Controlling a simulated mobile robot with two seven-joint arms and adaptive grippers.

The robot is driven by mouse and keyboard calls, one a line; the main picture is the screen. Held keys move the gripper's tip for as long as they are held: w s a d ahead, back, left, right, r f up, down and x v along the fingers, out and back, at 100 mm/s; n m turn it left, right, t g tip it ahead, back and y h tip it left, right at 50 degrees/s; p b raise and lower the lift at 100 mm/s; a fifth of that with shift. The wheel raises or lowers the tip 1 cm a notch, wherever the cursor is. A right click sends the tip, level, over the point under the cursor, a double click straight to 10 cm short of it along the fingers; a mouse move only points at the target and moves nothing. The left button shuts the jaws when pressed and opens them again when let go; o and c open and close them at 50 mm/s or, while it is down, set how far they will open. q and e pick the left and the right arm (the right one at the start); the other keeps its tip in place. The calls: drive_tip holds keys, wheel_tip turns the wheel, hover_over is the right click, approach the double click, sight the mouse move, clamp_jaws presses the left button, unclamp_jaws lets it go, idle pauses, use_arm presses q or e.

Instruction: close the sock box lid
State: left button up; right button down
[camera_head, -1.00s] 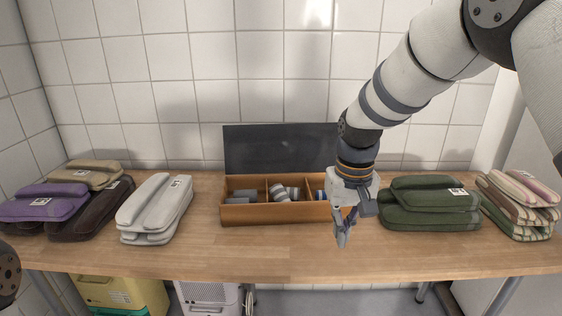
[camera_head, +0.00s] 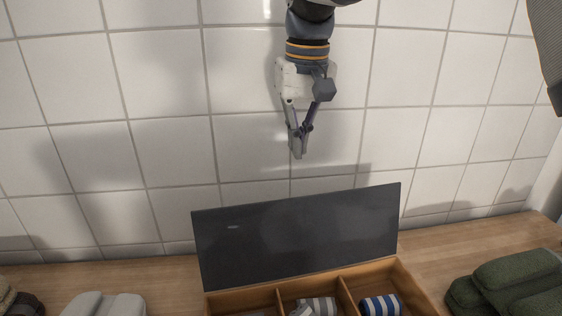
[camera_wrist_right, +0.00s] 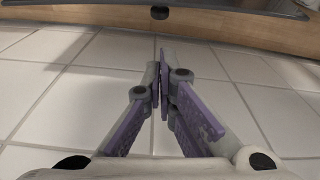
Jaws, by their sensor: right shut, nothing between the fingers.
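The sock box (camera_head: 267,293) is a wooden box with compartments on the wooden table, at the bottom of the head view. Its dark grey lid (camera_head: 300,236) stands open, raised at the back of the box. Striped socks (camera_head: 381,305) lie in the compartments; the box's front is cut off by the frame. My right gripper (camera_head: 298,153) is shut and empty, pointing down above the lid's top edge, apart from it, against the tiled wall behind. In the right wrist view its fingers (camera_wrist_right: 160,75) are together. My left gripper is not in view.
Dark green folded cloth (camera_head: 512,285) lies right of the box, and light grey folded cloth (camera_head: 105,304) lies to the left. The white tiled wall (camera_head: 100,130) bounds the table behind. Bare table (camera_head: 440,262) shows beside the box on the right.

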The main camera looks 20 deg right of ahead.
wheel_tip(320, 180, down, 10)
drive_tip(key=shift+w+r, duration=0.15)
drive_tip(key=shift+r, duration=0.05)
drive_tip(key=shift+w, duration=0.1)
idle(0.3)
